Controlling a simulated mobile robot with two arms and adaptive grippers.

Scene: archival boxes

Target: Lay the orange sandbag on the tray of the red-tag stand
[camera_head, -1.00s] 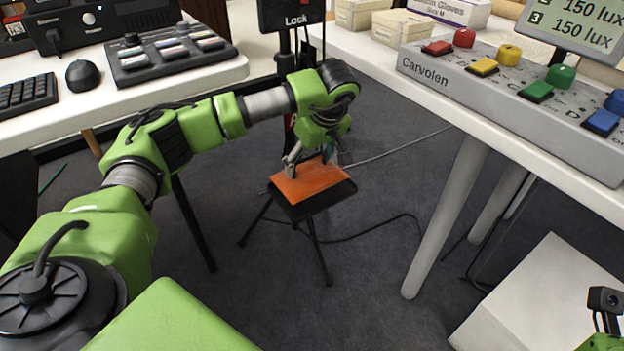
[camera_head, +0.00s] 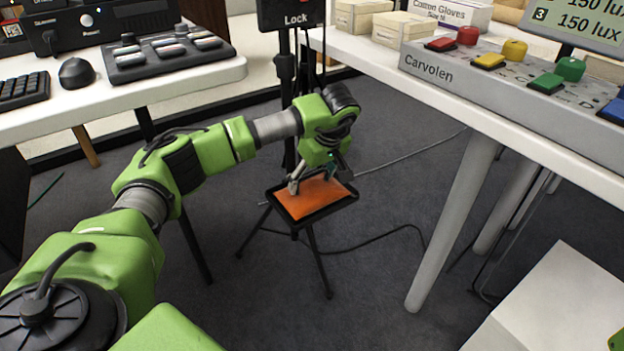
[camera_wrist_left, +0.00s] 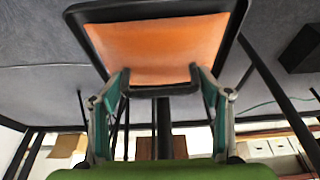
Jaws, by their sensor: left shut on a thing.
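The orange sandbag (camera_head: 312,200) is a flat rectangle lying within the raised rim of a black tray (camera_head: 300,226) on a dark stand with thin legs. My left gripper (camera_head: 312,182) points down at the bag's far edge and is shut on it. In the left wrist view, the bag (camera_wrist_left: 160,48) fills the tray's inside, with the tray rim (camera_wrist_left: 160,8) around it. The left fingers (camera_wrist_left: 162,105) stand far apart at its near edge, partly over the rim. I cannot make out a red tag. My right gripper is not in view.
A black post (camera_head: 286,75) with a "Lock" box stands close behind the tray. A white table (camera_head: 470,105) with a button console (camera_head: 500,75) is at right, a desk (camera_head: 150,85) at left. A white box (camera_head: 555,305) is at lower right. Cables cross the floor.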

